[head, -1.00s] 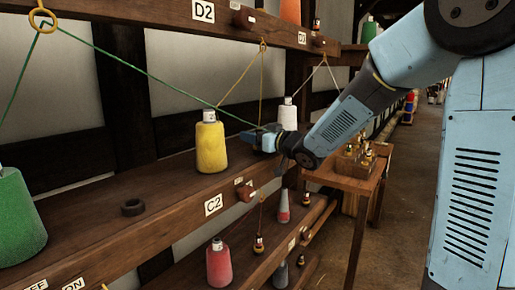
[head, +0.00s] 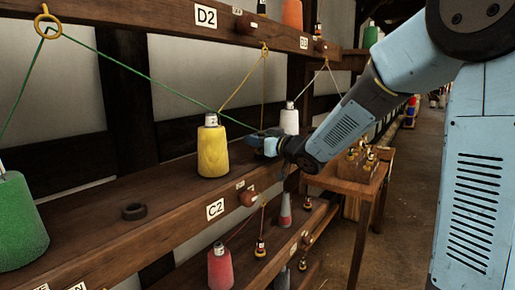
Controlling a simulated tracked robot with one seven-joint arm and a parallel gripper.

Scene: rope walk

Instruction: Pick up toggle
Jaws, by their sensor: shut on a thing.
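My gripper (head: 262,143) is above the middle shelf, just right of the yellow cone (head: 212,150) and left of the white cone (head: 289,120). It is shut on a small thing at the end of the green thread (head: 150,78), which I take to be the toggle. The jaws hide most of it, so its shape cannot be made out. The green thread runs from the yellow ring (head: 47,25) at upper left down to the jaws.
The middle shelf carries a green cone (head: 15,225) and a dark ring (head: 134,211). A wooden knob (head: 249,197) sticks out beside the C2 label (head: 215,209). A red cone (head: 220,267) stands below. A wooden side table (head: 345,183) holds several small items. The aisle floor is clear.

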